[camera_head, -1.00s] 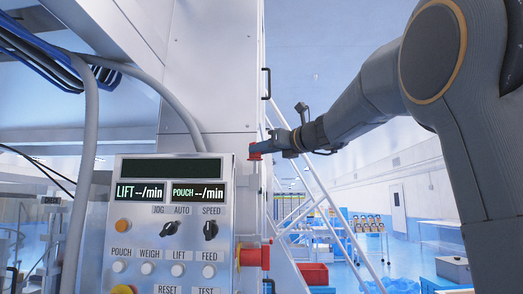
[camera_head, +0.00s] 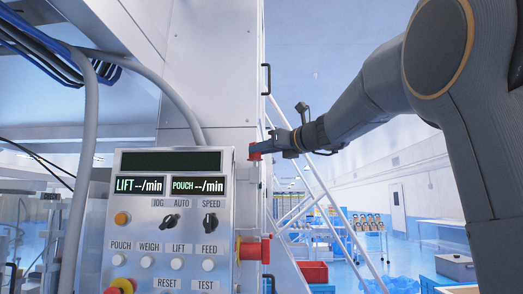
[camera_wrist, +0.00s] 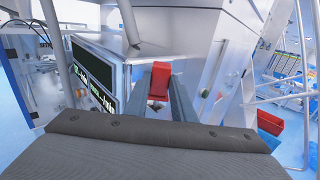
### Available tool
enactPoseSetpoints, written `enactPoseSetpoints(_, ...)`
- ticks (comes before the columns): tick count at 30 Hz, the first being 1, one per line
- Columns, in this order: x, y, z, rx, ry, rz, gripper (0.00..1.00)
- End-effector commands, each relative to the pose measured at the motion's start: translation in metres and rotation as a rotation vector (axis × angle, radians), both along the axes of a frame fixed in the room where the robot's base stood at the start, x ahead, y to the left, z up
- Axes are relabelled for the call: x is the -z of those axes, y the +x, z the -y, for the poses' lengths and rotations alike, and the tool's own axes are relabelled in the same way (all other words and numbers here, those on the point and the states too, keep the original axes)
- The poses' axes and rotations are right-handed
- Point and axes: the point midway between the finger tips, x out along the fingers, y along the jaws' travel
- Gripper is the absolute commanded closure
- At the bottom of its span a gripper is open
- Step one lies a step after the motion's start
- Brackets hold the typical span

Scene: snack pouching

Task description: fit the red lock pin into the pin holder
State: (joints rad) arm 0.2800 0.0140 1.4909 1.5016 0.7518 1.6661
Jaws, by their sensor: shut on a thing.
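The red lock pin (camera_head: 255,151) is at the tip of my gripper (camera_head: 268,146), beside the machine's white column and just above the right edge of the control panel. In the wrist view the pin (camera_wrist: 160,80) sits between the two grey fingers of my gripper (camera_wrist: 161,84), which are shut on it. The pin holder cannot be made out clearly. A small pale bracket (camera_head: 253,172) shows just under the pin at the panel's upper right. I cannot tell whether it is the holder or whether the pin touches it.
The control panel (camera_head: 140,215) stands just left of the pin. A metal stair rail (camera_head: 318,195) and a red bin (camera_head: 313,272) are behind to the right.

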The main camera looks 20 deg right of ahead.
Motion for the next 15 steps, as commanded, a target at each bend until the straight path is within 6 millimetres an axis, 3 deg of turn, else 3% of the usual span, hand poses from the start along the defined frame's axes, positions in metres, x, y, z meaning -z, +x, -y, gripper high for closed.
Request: enactPoseSetpoints(15, 0.012, 0.000, 0.000, 0.000, 0.000, 0.000, 0.95)
